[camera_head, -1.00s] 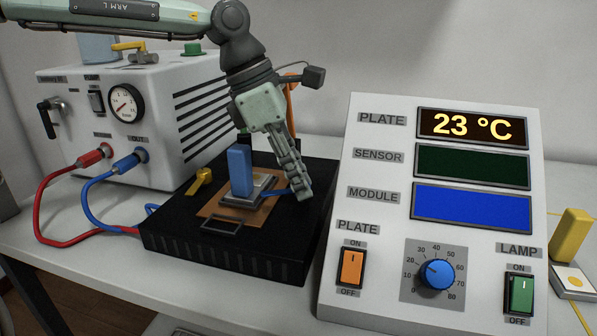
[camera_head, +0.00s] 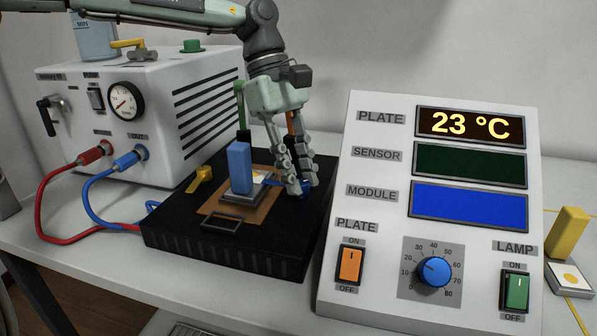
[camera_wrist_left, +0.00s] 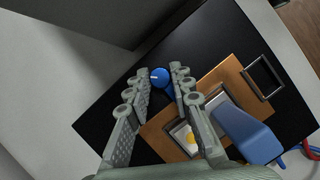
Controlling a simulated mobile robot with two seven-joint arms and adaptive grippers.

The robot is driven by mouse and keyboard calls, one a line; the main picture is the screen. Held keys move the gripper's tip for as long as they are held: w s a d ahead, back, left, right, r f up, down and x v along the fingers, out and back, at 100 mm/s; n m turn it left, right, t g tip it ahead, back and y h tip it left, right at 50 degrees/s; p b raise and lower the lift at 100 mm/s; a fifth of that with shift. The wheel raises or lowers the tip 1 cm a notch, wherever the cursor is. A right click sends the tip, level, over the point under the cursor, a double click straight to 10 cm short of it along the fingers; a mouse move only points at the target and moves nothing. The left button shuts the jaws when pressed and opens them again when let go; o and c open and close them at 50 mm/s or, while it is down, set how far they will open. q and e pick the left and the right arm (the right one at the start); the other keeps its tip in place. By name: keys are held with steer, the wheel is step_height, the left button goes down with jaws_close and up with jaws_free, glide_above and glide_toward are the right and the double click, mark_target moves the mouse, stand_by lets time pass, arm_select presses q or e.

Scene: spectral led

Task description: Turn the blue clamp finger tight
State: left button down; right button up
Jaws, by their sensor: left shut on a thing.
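The blue clamp (camera_head: 305,187) is on the right side of the black plate unit (camera_head: 262,257). Its round blue knob (camera_wrist_left: 160,77) with a white mark lies between the fingertips in the left wrist view. My left gripper (camera_head: 301,190) points down over it and is shut on it, with one finger on each side. In the head view the fingers partly cover the clamp. A blue upright block (camera_head: 240,167) stands on the small grey module (camera_head: 243,197) on the copper plate (camera_head: 213,208), left of my gripper. My right gripper is not in view.
A yellow clamp (camera_head: 199,180) is on the plate unit's left side. A white chiller box (camera_head: 150,155) with red and blue hoses stands behind left. A control panel (camera_head: 390,225) reading 23 °C stands close on the right. A yellow block (camera_head: 570,232) is at far right.

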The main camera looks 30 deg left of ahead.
arm_select(q)
steer(key=shift+m, duration=0.4)
steer(key=c, duration=1.3)
jaws_free()
steer(key=v, duration=1.2)
steer(key=shift+w+d, duration=0.1)
steer(key=shift+w, duration=0.05)
